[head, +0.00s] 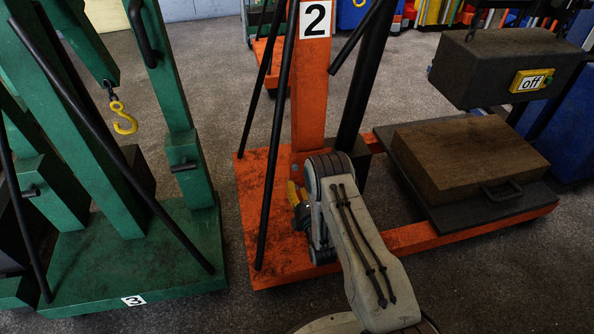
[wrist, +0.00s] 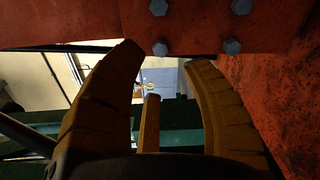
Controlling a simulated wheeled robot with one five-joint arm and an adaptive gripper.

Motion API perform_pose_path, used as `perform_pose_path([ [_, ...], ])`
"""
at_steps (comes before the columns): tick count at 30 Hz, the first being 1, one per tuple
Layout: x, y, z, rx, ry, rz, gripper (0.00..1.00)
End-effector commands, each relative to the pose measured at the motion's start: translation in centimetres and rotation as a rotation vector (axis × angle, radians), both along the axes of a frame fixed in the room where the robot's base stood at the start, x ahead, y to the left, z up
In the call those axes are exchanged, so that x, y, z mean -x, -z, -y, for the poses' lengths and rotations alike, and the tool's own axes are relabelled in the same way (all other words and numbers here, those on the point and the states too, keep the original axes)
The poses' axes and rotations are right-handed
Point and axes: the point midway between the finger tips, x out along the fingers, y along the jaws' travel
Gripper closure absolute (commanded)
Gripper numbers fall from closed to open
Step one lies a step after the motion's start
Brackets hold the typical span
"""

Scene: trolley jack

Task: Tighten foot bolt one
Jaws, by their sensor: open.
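Several grey-blue hex bolts sit on the orange metal at the top of the wrist view, among them a lower left bolt (wrist: 160,47) and a lower right bolt (wrist: 231,46). No label shows which is foot bolt one. My gripper (wrist: 165,58) is open and empty, with its yellow fingers spread just below the bolts in that view. The lower left bolt lies between the fingertips in the picture; I see no finger closed on it. In the head view my gripper (head: 297,195) is low beside the foot of the orange jack's post (head: 310,100), partly hidden by my arm.
The orange base (head: 262,215) surrounds my gripper, with slanted black bars (head: 275,150) close on its left. A green jack (head: 125,240) with a yellow hook (head: 122,118) stands left. A wooden block (head: 470,150) lies right, under a grey box with an "off" sign (head: 531,81).

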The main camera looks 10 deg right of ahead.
Motion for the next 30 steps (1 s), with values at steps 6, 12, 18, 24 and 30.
perform_pose_path([
  [6, -0.6, 0.5, 0.0, 0.015, 0.000, 0.016, 0.56],
  [12, -2.0, 0.5, 0.0, 0.014, 0.000, 0.016, 0.56],
  [18, -4.5, 0.4, 0.0, 0.013, -0.001, 0.015, 0.56],
  [24, -6.3, 0.2, 0.0, 0.013, 0.000, 0.014, 0.56],
  [30, -7.0, 0.2, 0.0, 0.013, -0.001, 0.012, 0.56],
])
